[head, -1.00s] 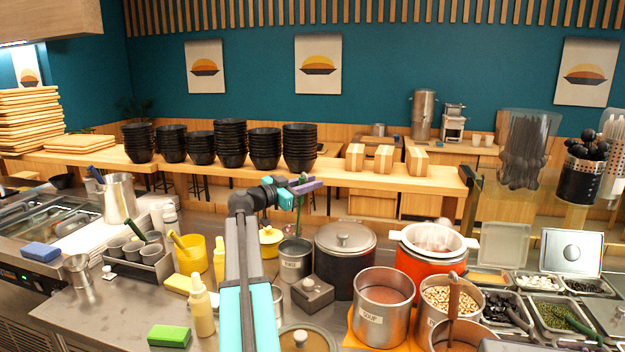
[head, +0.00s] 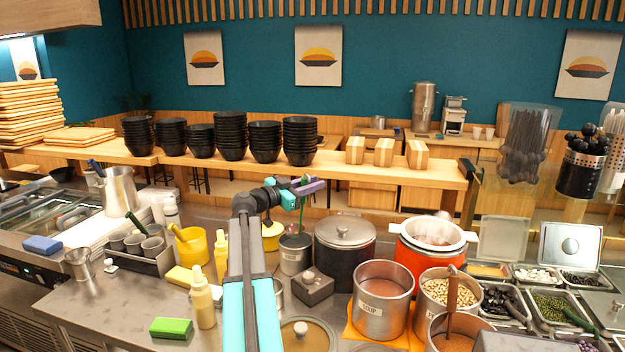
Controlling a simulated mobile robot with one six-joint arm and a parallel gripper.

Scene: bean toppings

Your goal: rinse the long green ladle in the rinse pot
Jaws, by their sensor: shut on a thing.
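The long green ladle (head: 301,214) hangs nearly upright from my gripper (head: 309,187), which is shut on its upper handle. The rinse pot (head: 295,258), a small metal pot with a label too small to read, stands on the counter below. The ladle's lower end reaches down to the pot's opening and appears to be inside it. The bowl of the ladle is hidden, so I cannot tell how deep it sits or whether it touches the pot.
A dark lidded pot (head: 345,254) stands close on the right of the rinse pot, and a yellow lidded pot (head: 271,238) close on its left. A grey box with a knob (head: 313,287) sits in front. Yellow bottles (head: 203,303) stand left of my arm.

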